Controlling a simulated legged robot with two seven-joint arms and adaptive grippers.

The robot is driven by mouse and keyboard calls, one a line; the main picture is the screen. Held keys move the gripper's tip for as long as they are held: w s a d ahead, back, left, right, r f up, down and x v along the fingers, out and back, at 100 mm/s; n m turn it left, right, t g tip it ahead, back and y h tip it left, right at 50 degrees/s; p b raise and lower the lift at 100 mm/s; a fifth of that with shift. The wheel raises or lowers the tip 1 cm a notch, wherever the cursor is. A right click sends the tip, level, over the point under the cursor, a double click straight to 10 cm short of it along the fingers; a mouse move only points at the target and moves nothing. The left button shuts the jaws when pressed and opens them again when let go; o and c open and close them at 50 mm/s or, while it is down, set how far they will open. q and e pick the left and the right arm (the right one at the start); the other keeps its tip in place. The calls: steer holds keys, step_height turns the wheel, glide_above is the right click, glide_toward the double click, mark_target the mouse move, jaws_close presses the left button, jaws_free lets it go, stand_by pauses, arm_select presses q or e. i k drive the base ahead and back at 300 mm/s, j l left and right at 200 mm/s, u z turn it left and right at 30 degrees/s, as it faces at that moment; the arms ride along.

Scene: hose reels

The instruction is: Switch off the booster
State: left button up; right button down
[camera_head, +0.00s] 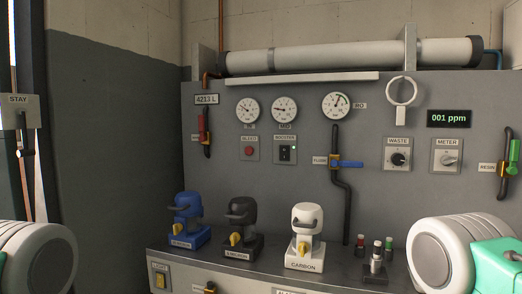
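The booster switch (286,153) is a small black rocker on a square grey plate, under a label reading BOOSTER, in the middle of the grey wall panel. A small green light glows at the right of the rocker. The rocker is too small to tell which side is pressed. Parts of my arms show at the lower left and lower right edges, well apart from the switch. Neither of my grippers is in view.
A red button (249,151) sits left of the switch, and a blue-handled flush valve (347,163) to the right. Round gauges (284,109) hang above. Below, a ledge holds blue (187,217), black (241,225) and white (306,230) units that stick up before the panel.

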mark_target(285, 150)
steer(key=i+u, duration=0.35)
steer(key=i, duration=0.7)
